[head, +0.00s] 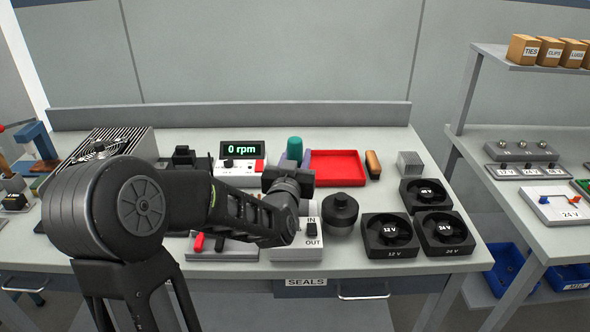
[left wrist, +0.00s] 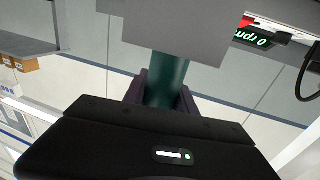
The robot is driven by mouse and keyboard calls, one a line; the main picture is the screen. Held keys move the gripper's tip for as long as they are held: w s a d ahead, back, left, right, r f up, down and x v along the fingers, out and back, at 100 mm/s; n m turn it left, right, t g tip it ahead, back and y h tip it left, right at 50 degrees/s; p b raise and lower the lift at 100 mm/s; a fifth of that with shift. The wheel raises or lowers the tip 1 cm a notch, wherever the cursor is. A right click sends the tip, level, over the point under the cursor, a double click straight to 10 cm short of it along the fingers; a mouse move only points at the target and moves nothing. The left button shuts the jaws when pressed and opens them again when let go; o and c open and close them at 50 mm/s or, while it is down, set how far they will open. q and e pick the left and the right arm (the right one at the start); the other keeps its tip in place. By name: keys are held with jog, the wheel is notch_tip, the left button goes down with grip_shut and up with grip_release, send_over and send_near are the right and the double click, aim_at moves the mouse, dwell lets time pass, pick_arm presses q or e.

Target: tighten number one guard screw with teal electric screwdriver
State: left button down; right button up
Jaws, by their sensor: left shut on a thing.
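The teal electric screwdriver (head: 294,147) stands upright at the middle back of the bench, its rounded teal top showing above my left gripper (head: 293,163). My left gripper is shut on it. In the left wrist view its teal body (left wrist: 167,82) runs between two dark purple pieces, with a grey block (left wrist: 180,25) across one end. Its tip is hidden. My right gripper is not in view.
A meter reading 0 rpm (head: 242,150) stands left of the screwdriver, and a red tray (head: 337,166) lies to its right. Black fans (head: 390,236) fill the bench's right front. A black round knob-like part (head: 340,211) stands beside an IN/OUT box (head: 310,246).

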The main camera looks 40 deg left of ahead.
pick_arm(q)
jog(key=shift+r, duration=0.15)
notch_tip(320, 180, up, 18)
jog(key=p, duration=0.2)
dwell(0.5)
dwell(0.5)
notch_tip(320, 180, up, 11)
jog(key=p, duration=1.1)
jog(key=shift+r, duration=0.15)
